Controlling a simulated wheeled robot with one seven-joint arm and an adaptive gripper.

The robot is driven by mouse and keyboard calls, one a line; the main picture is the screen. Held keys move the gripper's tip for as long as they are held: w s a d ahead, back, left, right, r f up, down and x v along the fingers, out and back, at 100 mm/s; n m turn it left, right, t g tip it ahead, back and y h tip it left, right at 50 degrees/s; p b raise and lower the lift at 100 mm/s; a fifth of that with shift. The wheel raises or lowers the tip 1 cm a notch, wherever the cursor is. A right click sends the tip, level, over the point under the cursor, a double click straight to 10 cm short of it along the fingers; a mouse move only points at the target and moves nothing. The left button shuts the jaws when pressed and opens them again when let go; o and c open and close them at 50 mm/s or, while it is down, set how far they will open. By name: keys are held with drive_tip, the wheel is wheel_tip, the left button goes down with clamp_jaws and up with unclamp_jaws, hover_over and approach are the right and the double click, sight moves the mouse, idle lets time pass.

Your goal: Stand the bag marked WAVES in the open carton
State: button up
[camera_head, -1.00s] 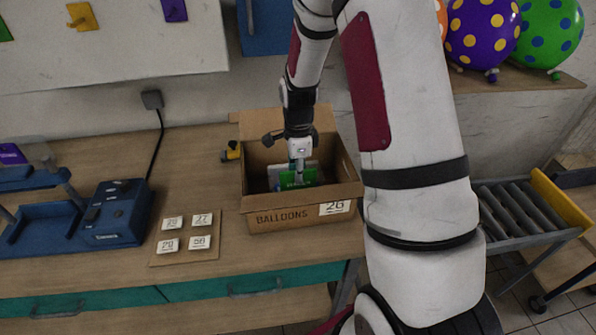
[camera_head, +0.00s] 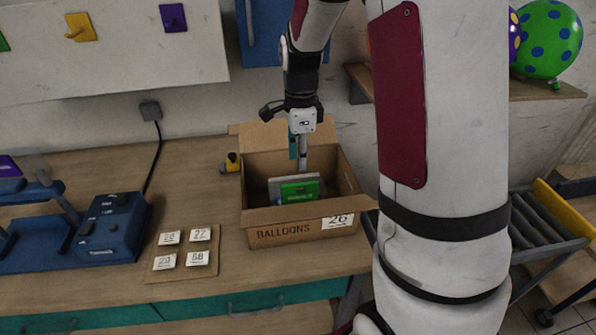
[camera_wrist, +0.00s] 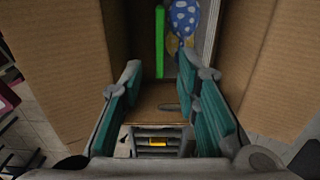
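The open carton (camera_head: 262,234), marked BALLOONS with a 26 label, stands on the table. A green bag (camera_head: 300,191) stands upright inside it, in front of a paler bag (camera_head: 279,184); their print is too small to read, so I cannot tell which is marked WAVES. In the wrist view the green bag shows as a thin green edge (camera_wrist: 159,42), beside a bag with a blue spotted balloon (camera_wrist: 185,17). My gripper (camera_head: 299,158) hangs over the carton, above and behind the green bag. In the wrist view its teal fingers are apart (camera_wrist: 161,78), with nothing held between them.
A board with several number cards (camera_head: 184,252) lies left of the carton. A blue machine (camera_head: 113,228) stands farther left. A small yellow-and-black object (camera_head: 232,162) is by the carton's back left corner. A roller rack (camera_head: 550,225) stands at right.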

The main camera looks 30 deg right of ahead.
drive_tip(key=s+a+r+n+t, duration=0.1)
drive_tip(key=s+a+r+n, duration=0.25)
drive_tip(key=r+n, duration=0.2)
drive_tip(key=s+a+r+n+t, duration=0.2)
drive_tip(key=s+a+r+n, duration=0.15)
drive_tip(key=r, duration=0.35)
drive_tip(key=s+a+r+n+t, duration=0.1)
drive_tip(key=s+a+r+n, duration=0.1)
drive_tip(key=s+n, duration=0.4)
drive_tip(key=s+a+r+n+t, duration=0.1)
drive_tip(key=s+a+r+n, duration=0.1)
drive_tip(key=s+n, duration=0.5)
drive_tip(key=shift+a+r+t, duration=0.25)
drive_tip(key=shift+a+t, duration=0.05)
drive_tip(key=shift+a, duration=0.45)
